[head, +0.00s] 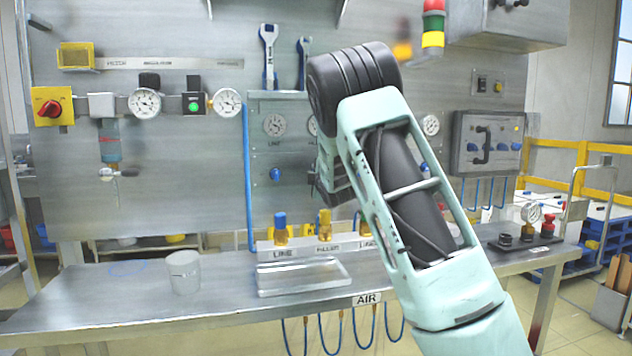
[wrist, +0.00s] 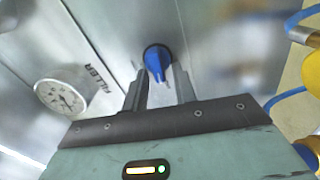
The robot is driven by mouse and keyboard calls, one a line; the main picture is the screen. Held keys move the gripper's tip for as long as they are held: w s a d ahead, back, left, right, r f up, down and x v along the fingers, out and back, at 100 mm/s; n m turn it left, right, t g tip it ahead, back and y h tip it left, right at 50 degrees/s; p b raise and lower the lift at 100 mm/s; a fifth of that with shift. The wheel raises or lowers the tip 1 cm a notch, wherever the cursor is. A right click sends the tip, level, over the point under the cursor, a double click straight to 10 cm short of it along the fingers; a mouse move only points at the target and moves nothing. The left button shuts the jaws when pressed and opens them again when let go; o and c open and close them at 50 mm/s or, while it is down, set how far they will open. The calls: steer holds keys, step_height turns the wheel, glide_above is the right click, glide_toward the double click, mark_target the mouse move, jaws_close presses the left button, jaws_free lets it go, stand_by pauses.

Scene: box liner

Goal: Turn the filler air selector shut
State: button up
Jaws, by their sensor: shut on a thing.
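The filler air selector is a blue knob (wrist: 156,62) on the grey panel, seen in the wrist view beside the gauge (wrist: 60,98) and the label reading FILLER. My gripper (wrist: 160,84) has one dark finger on each side of the knob and is shut on it. The fingers hide part of the knob's sides, and its exact angle is hard to tell. In the head view my arm covers the filler knob and most of my gripper, which reaches the panel behind the arm.
A similar blue knob (head: 275,174) sits left of my arm, under the gauge (head: 275,125) marked LINE. Below, yellow fittings (head: 324,226) stand on a labelled block. A clear tray (head: 302,277) and a grey cup (head: 184,272) rest on the bench. The left bench top is mostly clear.

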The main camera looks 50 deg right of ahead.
steer(key=shift+f+n+b, duration=0.2)
steer(key=shift+n+b, duration=0.15)
steer(key=shift+n, duration=0.25)
steer(key=o, duration=0.6)
steer(key=v, duration=1.7)
steer(key=shift+s+b, duration=0.2)
steer(key=shift+b, duration=0.2)
